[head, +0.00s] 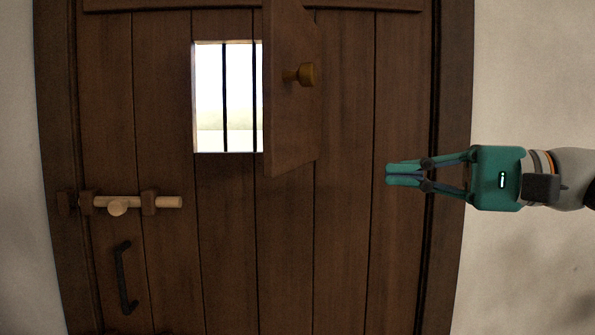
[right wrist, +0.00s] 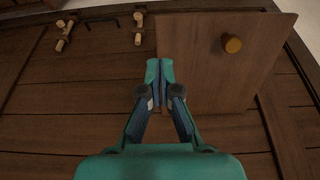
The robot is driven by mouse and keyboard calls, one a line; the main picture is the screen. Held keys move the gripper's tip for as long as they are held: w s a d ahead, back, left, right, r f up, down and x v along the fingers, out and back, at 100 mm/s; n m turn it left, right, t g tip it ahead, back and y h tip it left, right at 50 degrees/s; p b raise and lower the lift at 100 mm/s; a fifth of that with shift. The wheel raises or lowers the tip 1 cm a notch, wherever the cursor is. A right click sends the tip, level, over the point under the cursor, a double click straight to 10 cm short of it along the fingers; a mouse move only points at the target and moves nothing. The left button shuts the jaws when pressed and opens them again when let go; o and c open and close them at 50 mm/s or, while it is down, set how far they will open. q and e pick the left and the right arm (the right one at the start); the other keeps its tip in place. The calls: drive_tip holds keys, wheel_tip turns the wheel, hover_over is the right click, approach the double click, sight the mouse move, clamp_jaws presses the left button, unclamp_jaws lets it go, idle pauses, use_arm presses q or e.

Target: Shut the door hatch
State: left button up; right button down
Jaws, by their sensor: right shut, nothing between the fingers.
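The door hatch (head: 289,120) is a brown wooden panel with a round wooden knob (head: 306,74). In the head view it stands swung out from the door, at the right side of the barred opening (head: 226,96), which is uncovered. The hatch (right wrist: 215,60) and its knob (right wrist: 232,44) also show in the right wrist view. My right gripper (head: 389,173) is shut and empty, pointing left, to the right of the hatch and lower than the knob. In the right wrist view its fingertips overlap the hatch's edge; contact cannot be told. My left gripper is out of view.
The large plank door (head: 345,250) fills the middle of the head view. A wooden sliding bolt (head: 168,202) and a dark pull handle (head: 124,278) sit at its left. Pale wall (head: 530,70) lies at the right.

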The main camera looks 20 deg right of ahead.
drive_tip(key=p, duration=0.2)
approach(276, 163)
drive_tip(key=x, duration=0.6)
drive_tip(key=shift+w+a, duration=0.35)
drive_tip(key=shift+a, duration=0.2)
